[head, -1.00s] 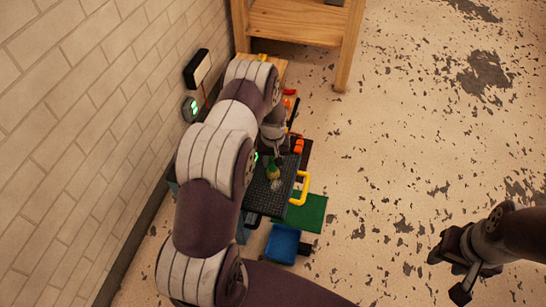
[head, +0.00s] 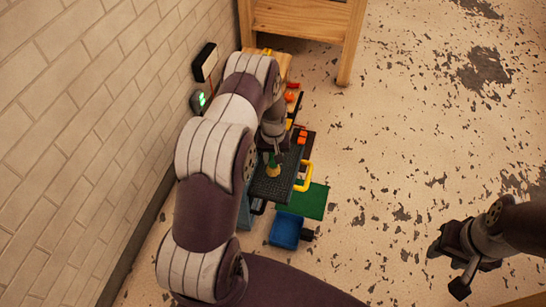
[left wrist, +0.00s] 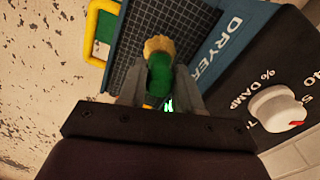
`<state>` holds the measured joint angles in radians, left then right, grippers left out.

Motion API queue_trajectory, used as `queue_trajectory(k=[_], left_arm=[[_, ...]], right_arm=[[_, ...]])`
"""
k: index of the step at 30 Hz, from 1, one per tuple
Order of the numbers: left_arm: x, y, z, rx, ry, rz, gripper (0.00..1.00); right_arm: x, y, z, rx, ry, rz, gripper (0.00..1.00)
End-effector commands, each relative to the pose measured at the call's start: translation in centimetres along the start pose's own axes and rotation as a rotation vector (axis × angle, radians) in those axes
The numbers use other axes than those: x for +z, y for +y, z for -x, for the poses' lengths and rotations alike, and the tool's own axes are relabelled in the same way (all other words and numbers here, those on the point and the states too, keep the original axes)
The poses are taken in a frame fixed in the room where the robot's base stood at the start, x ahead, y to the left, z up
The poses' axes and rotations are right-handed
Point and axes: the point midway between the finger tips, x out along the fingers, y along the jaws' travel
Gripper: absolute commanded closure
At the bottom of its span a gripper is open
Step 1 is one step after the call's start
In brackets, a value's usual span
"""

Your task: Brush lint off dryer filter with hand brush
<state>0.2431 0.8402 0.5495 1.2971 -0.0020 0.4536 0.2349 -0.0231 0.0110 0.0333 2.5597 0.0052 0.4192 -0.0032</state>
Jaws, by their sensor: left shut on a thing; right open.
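The dryer filter (head: 284,187) is a dark mesh panel with a yellow handle at its right in the head view. In the left wrist view its mesh (left wrist: 178,22) sits beside a blue surface lettered "DRYER". My left gripper (head: 273,150) is shut on the hand brush (head: 273,170), which has a green handle and tan bristles. In the left wrist view the brush (left wrist: 160,72) is between the fingers (left wrist: 160,90), bristles over the mesh; contact cannot be told. My right gripper (head: 449,262) is open and empty, away at the right. My left arm hides part of the dryer.
A blue tray (head: 285,231) and green mat (head: 313,202) lie near the filter. A black panel with a white dial (left wrist: 277,108) is right in the left wrist view. A brick wall (head: 90,120) is left, a wooden stand (head: 300,22) at the back. Floor at right is clear.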

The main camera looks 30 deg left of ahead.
Motion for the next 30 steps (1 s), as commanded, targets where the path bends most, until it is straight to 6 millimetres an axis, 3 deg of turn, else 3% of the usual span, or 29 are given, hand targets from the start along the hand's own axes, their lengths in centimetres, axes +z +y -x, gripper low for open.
queue_trajectory(k=[12, 25, 30], left_arm=[[0.0, 0.1, 4.1, 0.0, 0.0, -0.003, 0.97], [0.0, 0.2, 4.5, 0.0, 0.0, -0.005, 0.97], [-0.6, 1.3, 6.8, 0.001, 0.004, -0.028, 0.97]], right_arm=[[-0.4, 0.0, 3.5, 0.0, 0.0, 0.0, 0.57], [-0.4, 0.0, 3.8, 0.0, 0.0, 0.0, 0.57], [-0.6, 0.0, 5.0, 0.0, 0.0, 0.0, 0.57]])
